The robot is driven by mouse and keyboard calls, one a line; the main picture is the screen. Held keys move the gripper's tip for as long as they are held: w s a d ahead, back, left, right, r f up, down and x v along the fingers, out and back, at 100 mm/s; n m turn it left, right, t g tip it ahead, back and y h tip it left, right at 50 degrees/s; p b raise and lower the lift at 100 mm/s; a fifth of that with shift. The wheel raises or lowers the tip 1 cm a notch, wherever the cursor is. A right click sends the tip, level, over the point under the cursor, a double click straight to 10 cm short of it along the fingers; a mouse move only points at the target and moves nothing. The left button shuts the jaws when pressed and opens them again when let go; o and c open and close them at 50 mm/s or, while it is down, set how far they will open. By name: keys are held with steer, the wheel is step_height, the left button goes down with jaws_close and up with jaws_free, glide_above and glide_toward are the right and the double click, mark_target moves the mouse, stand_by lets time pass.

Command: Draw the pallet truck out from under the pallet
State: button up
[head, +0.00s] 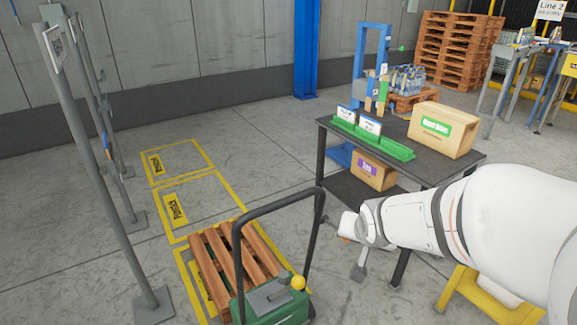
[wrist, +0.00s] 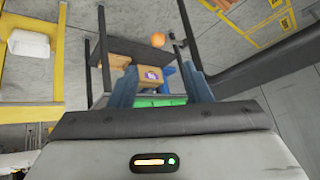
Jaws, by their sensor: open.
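The green pallet truck (head: 262,312) stands at the bottom of the head view, with a tall dark loop handle (head: 237,245) and a yellow knob. The brown wooden pallet (head: 204,260) lies just beyond it, over yellow floor lines; the truck's forks are hidden. My gripper is at the end of the white arm, right of the handle. In the wrist view my gripper (wrist: 160,88) has its two blue-grey fingers spread with nothing held between them. A dark bar (wrist: 265,70) crosses the wrist view at the right; I cannot tell whether it is the handle.
A dark table (head: 345,150) stands beyond my arm, with a green sign holder (head: 372,143) and a cardboard box (head: 443,130). Grey posts (head: 110,205) line the left. A yellow stand (head: 462,290) is at lower right. Floor beyond the pallet is clear, with empty yellow-marked bays.

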steer(key=w+a+f+m+t+y, duration=0.1)
steer(key=w+a+f+m+t, duration=0.15)
steer(key=w, duration=0.55)
steer(key=m+t+y+p, duration=0.1)
steer(key=m+t+y, duration=0.1)
steer(key=t+y, duration=0.25)
glide_toward(301, 199)
steer(key=shift+y, duration=0.45)
steer(key=x, duration=0.4)
steer(key=shift+w+d+f, duration=0.2)
steer(key=shift+w+f, duration=0.1)
steer(key=w+a+m+t+y+p, duration=0.2)
steer(key=w+a+m+y+p, duration=0.1)
steer(key=a, duration=0.5)
steer(key=shift+w+a+y, duration=0.35)
steer(key=shift+w+y, duration=0.5)
steer(key=shift+y, duration=0.05)
steer(key=shift+f+m, duration=0.15)
steer(key=shift+m, duration=0.1)
steer(key=shift+c, duration=0.4)
